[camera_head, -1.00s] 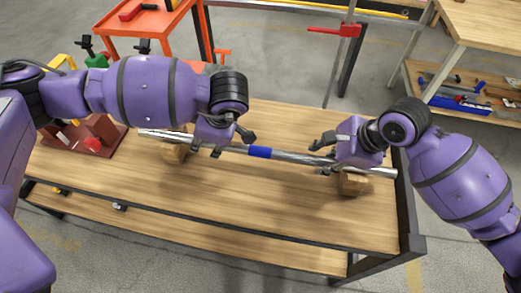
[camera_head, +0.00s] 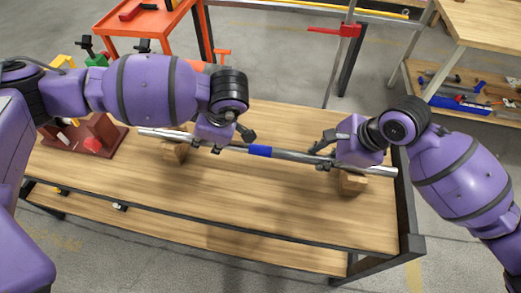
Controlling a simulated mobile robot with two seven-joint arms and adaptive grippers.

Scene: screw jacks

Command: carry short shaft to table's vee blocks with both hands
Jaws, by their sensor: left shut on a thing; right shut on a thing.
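The short shaft (camera_head: 287,155) is a long silver rod with a blue band (camera_head: 260,151) near its middle. It lies nearly level across the table, over two wooden vee blocks, the left one (camera_head: 174,153) and the right one (camera_head: 352,185). Whether it touches the blocks I cannot tell. My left gripper (camera_head: 218,149) is shut on the shaft left of the band. My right gripper (camera_head: 324,163) is shut on the shaft right of the band, near the right block. The fingers partly hide the shaft at both grips.
The wooden table (camera_head: 230,205) is clear in front of the shaft. A dark red fixture (camera_head: 97,135) stands at its left end. An orange cart (camera_head: 150,22) is behind on the left. A workbench (camera_head: 485,30) with a tool shelf is at the back right.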

